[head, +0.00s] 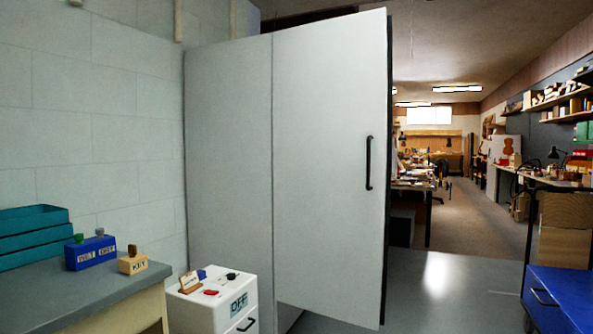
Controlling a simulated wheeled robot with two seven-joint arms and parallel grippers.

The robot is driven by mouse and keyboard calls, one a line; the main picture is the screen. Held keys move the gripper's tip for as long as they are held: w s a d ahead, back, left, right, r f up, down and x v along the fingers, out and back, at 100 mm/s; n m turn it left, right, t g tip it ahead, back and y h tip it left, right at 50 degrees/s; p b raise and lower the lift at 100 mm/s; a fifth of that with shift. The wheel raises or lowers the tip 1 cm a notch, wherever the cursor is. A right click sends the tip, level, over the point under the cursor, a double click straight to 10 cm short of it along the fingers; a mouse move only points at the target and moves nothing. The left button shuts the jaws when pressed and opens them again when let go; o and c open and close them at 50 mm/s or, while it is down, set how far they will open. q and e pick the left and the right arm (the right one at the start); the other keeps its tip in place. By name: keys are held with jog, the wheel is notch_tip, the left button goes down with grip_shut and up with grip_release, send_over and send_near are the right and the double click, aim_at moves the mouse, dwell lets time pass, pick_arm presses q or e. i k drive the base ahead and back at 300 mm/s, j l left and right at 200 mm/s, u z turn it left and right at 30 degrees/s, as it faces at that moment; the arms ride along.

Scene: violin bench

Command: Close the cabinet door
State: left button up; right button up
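A tall pale grey cabinet (228,170) stands against the block wall, left of the picture's middle. Its door (325,180) meets the side panel along a vertical seam on the left. The door's right edge looks nearer to me than that seam, so it appears to stand open, swung out toward me. I cannot tell the exact angle. A black vertical bar handle (369,163) is near the door's right edge. The cabinet's inside is hidden behind the door. Neither of my grippers is in view.
A white drawer unit (210,309) with an OFF label stands low beside the cabinet. A bench (80,291) at left holds teal trays (35,235), a blue box (91,253) and a KEY block (132,262). A blue cabinet (562,300) is at right. Floor (450,290) between is clear.

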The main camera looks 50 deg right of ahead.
aim_at(332, 79)
jog(key=z, duration=1.85)
